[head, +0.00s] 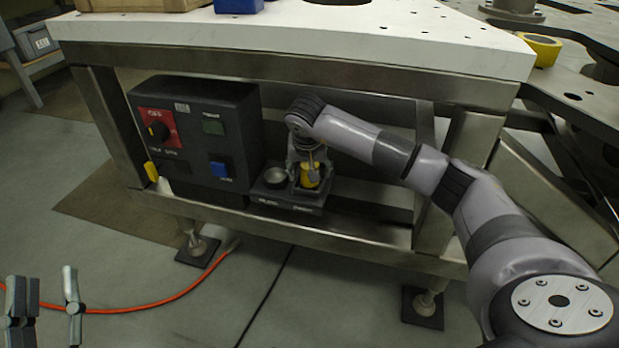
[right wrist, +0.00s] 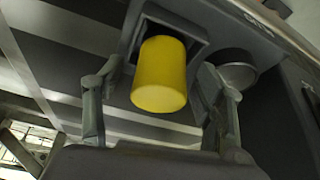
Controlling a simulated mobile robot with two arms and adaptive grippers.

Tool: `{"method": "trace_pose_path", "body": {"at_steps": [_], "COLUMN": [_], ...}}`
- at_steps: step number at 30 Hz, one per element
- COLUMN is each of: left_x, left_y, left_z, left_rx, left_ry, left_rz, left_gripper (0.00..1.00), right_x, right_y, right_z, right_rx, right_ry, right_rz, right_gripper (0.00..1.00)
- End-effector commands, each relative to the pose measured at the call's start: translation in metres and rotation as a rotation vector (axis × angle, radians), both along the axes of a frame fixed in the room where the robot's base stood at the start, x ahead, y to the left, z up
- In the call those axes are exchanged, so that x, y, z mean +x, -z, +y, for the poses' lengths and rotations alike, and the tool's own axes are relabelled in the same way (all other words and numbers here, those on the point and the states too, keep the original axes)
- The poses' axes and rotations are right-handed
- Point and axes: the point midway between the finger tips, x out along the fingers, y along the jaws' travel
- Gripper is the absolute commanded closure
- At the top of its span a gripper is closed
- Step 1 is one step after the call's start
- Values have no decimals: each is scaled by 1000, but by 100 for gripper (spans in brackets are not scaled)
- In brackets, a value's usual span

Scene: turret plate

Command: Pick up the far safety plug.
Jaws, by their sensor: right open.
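The yellow safety plug (head: 311,175) stands in the right socket of a small dark holder (head: 292,203) on the frame's lower shelf. In the right wrist view the plug (right wrist: 159,76) is a yellow cylinder in a square dark socket. My right gripper (head: 307,160) is at the plug from above. Its fingers, also in the right wrist view (right wrist: 159,68), are open, one on each side of the plug, with a visible gap on both sides. My left gripper (head: 42,274) is open and empty at the lower left, far from the holder.
The holder's left socket is a round metal cup (head: 275,176). A dark control box (head: 195,140) with a red switch panel stands left of it. A white tabletop (head: 380,40) overhangs the shelf. A steel rail (head: 340,232) runs below. An orange cable (head: 150,305) crosses the floor.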

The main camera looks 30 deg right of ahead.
Motion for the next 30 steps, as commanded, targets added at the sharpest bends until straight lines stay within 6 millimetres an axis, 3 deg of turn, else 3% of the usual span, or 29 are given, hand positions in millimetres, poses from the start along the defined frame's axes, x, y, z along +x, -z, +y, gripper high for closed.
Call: {"method": "trace_pose_path", "body": {"at_steps": [7, 30], "left_x": [-1, 0], "left_y": [-1, -1], "left_z": [0, 0], "left_rx": [-2, -2], "left_ry": [0, 0], "left_rz": [-7, -5], "left_gripper": [63, 63], "right_x": [0, 0], "right_y": [0, 0], "right_z": [0, 0], "right_rx": [0, -1], "right_ry": [0, 0], "right_rz": [0, 1], "right_gripper": [36, 88]}}
